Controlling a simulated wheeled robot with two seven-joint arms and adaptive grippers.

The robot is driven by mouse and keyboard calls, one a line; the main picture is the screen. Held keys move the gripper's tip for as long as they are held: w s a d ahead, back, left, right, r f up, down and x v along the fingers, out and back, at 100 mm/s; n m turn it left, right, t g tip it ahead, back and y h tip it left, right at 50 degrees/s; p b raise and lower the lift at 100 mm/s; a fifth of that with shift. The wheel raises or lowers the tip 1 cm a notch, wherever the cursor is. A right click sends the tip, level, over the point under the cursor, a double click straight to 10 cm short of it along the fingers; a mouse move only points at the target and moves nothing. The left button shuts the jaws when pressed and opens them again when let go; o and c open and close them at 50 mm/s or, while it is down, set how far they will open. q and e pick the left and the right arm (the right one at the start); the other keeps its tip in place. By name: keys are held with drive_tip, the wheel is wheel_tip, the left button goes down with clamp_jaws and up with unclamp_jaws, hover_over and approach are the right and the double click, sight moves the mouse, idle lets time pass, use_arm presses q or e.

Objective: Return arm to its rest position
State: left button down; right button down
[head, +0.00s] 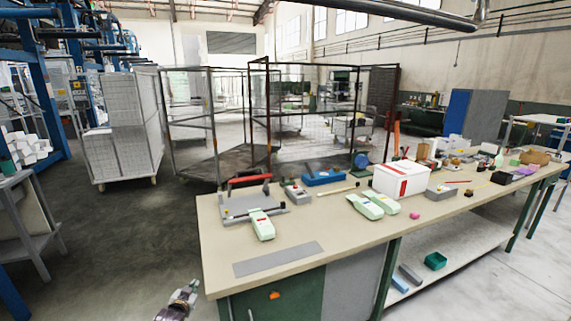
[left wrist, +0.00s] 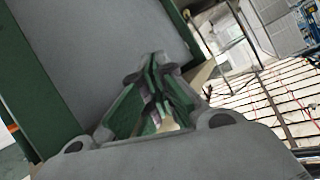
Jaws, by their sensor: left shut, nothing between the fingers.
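My left gripper (head: 186,292) shows at the bottom of the head view, in front of and left of the workbench (head: 290,270). It is low, beside the bench's near left corner, and apart from the bench top. In the left wrist view its fingers (left wrist: 157,75) are closed together with nothing between them. Behind them is a grey panel in a green frame (left wrist: 90,55). My right gripper is not in either view.
The bench top carries a flat grey plate (head: 279,258), a pale green device (head: 262,225), a white box (head: 400,180) and several tools. Wire cages (head: 205,125) stand behind. The dark floor (head: 120,240) left of the bench is clear.

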use_arm(q)
drive_tip(key=s+d+f+g, duration=0.2)
drive_tip(key=s+f+g, duration=0.1)
drive_tip(key=s+f, duration=1.15)
drive_tip(key=s+d+f+g, duration=0.3)
drive_tip(key=s+f, duration=1)
drive_tip(key=f, duration=0.2)
drive_tip(key=s+d+f+g, duration=0.1)
drive_tip(key=s+f, duration=0.3)
drive_tip(key=s, duration=0.9)
drive_tip(key=s+d+f+g, duration=0.2)
drive_tip(key=s+f, duration=0.3)
drive_tip(key=s, duration=0.8)
drive_tip(key=s+d+f+g+h, duration=0.1)
drive_tip(key=s+f, duration=0.4)
drive_tip(key=s, duration=0.8)
drive_tip(key=shift+s+d+g, duration=0.4)
drive_tip(key=shift+d+g, duration=0.25)
drive_tip(key=shift+g, duration=0.45)
